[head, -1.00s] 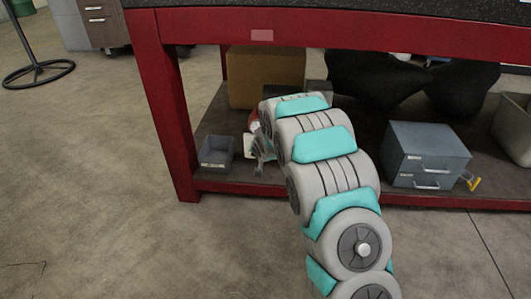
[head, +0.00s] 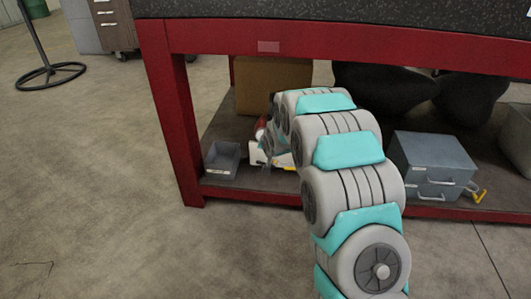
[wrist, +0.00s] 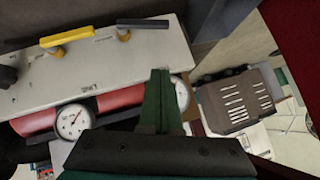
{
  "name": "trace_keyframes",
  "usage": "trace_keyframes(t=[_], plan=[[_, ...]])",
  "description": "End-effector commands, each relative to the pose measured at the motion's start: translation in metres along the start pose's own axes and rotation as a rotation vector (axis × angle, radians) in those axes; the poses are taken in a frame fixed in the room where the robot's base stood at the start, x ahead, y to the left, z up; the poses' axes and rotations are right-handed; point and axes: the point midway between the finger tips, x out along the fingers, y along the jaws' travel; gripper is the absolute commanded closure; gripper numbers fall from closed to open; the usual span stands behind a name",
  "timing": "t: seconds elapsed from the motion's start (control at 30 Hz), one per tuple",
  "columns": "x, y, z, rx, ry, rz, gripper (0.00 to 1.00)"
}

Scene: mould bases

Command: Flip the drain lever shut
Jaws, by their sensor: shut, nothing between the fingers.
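In the wrist view a white panel (wrist: 100,82) carries two levers: one with a yellow handle (wrist: 67,37) at the left and one with a dark handle (wrist: 143,22) to its right. Both handles lie roughly along the panel's length. Small labels are unreadable, so I cannot tell which is the drain lever. My gripper (wrist: 158,78) is shut and empty, its green fingers over the panel's near edge, below the dark lever and apart from both handles. In the head view my arm hides most of the unit; part of its white body (head: 256,153) shows under the bench.
Red cylinders (wrist: 110,100) and a round gauge (wrist: 72,121) sit by the panel's near edge; a second gauge is partly behind my fingers. The red bench (head: 172,120) has its leg left of my arm. A grey bin (head: 222,160) and blue-grey drawers (head: 430,165) stand on its shelf.

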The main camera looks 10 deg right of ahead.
Motion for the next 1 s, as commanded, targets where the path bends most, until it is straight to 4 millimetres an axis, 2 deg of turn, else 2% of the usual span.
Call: trace_keyframes(t=[0.2,0.5,0.7,1.0], plan=[[-0.036,-0.002,0.001,0.001,0.0,-0.001,1.0],[-0.072,-0.004,0.002,0.001,-0.001,0.0,1.0],[-0.082,-0.004,0.002,0.0,-0.002,0.001,1.0],[-0.082,-0.004,0.002,0.0,-0.001,0.001,1.0]])
